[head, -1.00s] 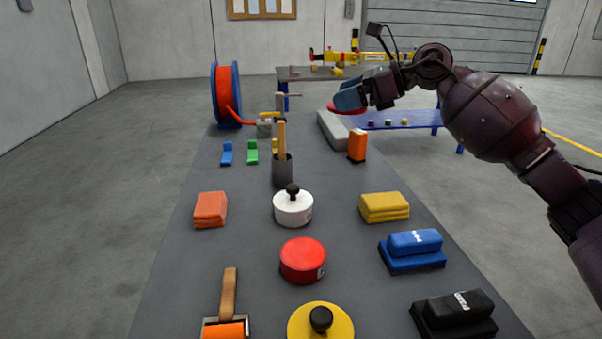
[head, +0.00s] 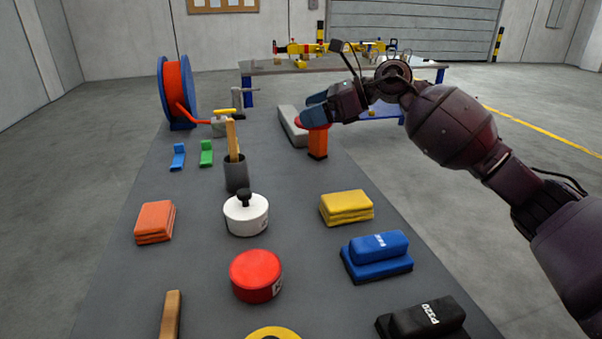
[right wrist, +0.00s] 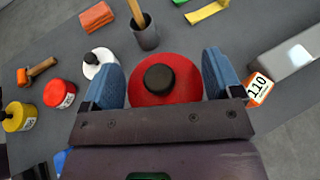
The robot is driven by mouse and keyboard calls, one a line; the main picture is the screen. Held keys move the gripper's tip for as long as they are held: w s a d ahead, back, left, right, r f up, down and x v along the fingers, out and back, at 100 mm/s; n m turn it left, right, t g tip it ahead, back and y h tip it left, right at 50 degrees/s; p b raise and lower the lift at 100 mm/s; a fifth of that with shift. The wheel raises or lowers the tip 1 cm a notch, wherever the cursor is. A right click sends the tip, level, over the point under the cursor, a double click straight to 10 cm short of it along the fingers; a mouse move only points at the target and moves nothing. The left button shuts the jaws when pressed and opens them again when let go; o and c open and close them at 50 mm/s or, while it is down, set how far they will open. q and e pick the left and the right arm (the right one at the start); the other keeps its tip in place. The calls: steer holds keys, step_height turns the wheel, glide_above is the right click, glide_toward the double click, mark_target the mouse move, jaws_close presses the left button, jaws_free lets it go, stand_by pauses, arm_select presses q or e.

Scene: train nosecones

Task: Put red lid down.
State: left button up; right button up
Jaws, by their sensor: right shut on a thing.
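My right gripper (head: 316,113) is shut on the red lid, which shows best in the right wrist view (right wrist: 138,88) between the two blue fingers. The lid is round with a black knob (right wrist: 159,77). In the head view only a bit of its red edge shows below the fingers, in front of or above the top of an orange block (head: 318,144); I cannot tell whether they touch. The red tin (head: 256,276) stands nearer on the grey table, with no knob on top. My left gripper is not in view.
A white tin with black knob (head: 246,214), orange pads (head: 155,222), yellow pads (head: 346,207) and a blue block (head: 376,257) stand on the table. A grey bar (head: 290,124) lies beside the gripper. Bare table (head: 285,180) lies between the grey cup (head: 236,175) and orange block.

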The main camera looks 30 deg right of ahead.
steer(key=b, duration=0.1)
glide_above(313, 182)
step_height(313, 182, down, 8)
steer(key=shift+r, duration=0.2)
steer(key=shift+f, duration=0.55)
steer(key=shift+f+b, duration=0.35)
step_height(313, 182, down, 5)
steer(key=shift+f+b, duration=0.1)
steer(key=shift+b, duration=0.5)
steer(key=shift+r, duration=0.2)
steer(key=shift+f, duration=0.2)
steer(key=o, duration=0.7)
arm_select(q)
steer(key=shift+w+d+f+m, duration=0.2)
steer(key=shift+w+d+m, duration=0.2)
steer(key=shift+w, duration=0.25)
